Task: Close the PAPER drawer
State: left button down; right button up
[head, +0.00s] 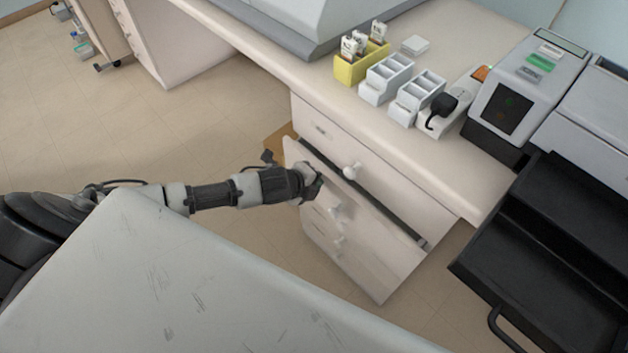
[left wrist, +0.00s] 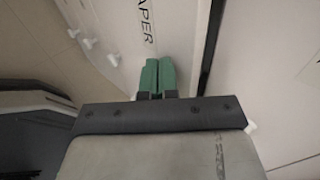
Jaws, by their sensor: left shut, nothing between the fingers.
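The PAPER drawer (head: 365,222) is the second drawer down in the white cabinet and stands slightly open, with a dark gap along its top edge. Its front carries a round white knob (head: 335,211). In the left wrist view the drawer front (left wrist: 180,25) shows the lettering "APER", with the dark gap to its right. My left gripper (head: 318,185) is at the upper left part of this front. Its green fingers (left wrist: 158,75) are shut and empty, pointing at the front by the label; I cannot tell whether they touch. My right gripper is not in view.
A closed drawer with a knob (head: 352,170) lies above, and lower drawers are below. The counter (head: 300,75) holds a yellow slide rack (head: 350,70), white racks (head: 385,80) and a grey device (head: 525,95). A black open tray (head: 560,240) juts out at right.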

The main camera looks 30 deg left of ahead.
aim_at(323, 170)
pick_arm(q)
jog(key=w, duration=0.2)
jog(key=w+d, duration=0.1)
jog(key=w, duration=0.1)
jog(key=shift+d, duration=0.2)
jog(key=shift+w, duration=0.2)
jog(key=shift+r, duration=0.15)
jog(key=shift+r, duration=0.1)
